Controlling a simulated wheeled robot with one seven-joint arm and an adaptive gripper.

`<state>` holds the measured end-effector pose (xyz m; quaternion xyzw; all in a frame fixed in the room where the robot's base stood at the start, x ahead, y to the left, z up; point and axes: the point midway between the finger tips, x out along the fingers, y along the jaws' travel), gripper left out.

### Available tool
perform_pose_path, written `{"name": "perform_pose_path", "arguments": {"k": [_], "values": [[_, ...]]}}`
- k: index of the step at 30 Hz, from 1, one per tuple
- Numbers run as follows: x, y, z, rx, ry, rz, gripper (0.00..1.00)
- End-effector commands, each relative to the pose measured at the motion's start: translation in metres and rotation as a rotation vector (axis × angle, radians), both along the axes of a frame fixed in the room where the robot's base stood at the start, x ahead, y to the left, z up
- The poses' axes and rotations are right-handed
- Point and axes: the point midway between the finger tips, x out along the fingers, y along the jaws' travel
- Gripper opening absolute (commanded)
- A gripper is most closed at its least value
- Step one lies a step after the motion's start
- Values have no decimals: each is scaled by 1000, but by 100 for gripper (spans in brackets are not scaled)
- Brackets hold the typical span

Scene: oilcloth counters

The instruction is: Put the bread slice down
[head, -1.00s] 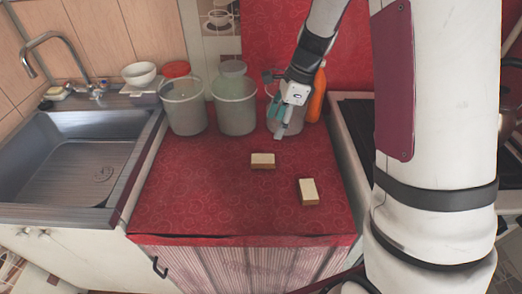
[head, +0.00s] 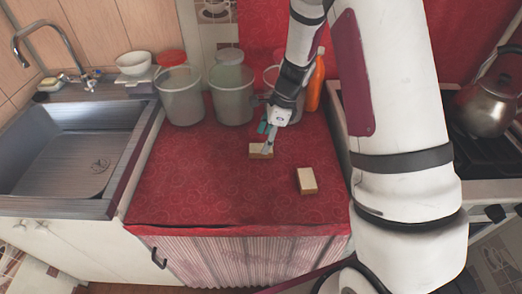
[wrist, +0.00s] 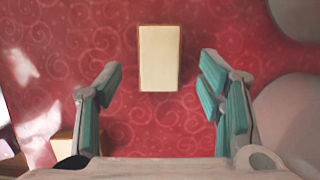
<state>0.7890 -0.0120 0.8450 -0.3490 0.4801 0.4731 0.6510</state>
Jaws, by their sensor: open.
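Two bread slices with pale tops and brown sides lie on the red oilcloth counter. The farther bread slice (head: 258,153) is under my gripper (head: 267,141), which partly covers it in the head view. In the wrist view this slice (wrist: 160,58) lies in line with the gap between my fingers (wrist: 162,82), with clear space on both sides. My gripper is open and holds nothing. The nearer bread slice (head: 306,181) lies to the front right. A pale block at the lower left of the wrist view (wrist: 60,149) appears to be this slice, partly hidden by my gripper.
Several translucent buckets stand along the back, including a left one (head: 181,97) and a middle one (head: 231,97). An orange bottle (head: 316,85) stands at the back right. The sink (head: 75,150) is left, the stove with a kettle (head: 490,103) right. The counter's front left (head: 180,195) is clear.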

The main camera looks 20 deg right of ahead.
Motion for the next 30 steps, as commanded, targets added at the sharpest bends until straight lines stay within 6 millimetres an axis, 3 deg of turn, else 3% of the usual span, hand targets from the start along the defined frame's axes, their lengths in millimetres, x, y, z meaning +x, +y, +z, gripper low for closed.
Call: {"name": "perform_pose_path", "arguments": {"k": [6,14,20,30], "values": [[2,9,-31,1,2,0,62],[3,10,-35,0,0,1,62],[3,10,-34,0,0,1,19],[3,10,-34,0,0,1,16]]}}
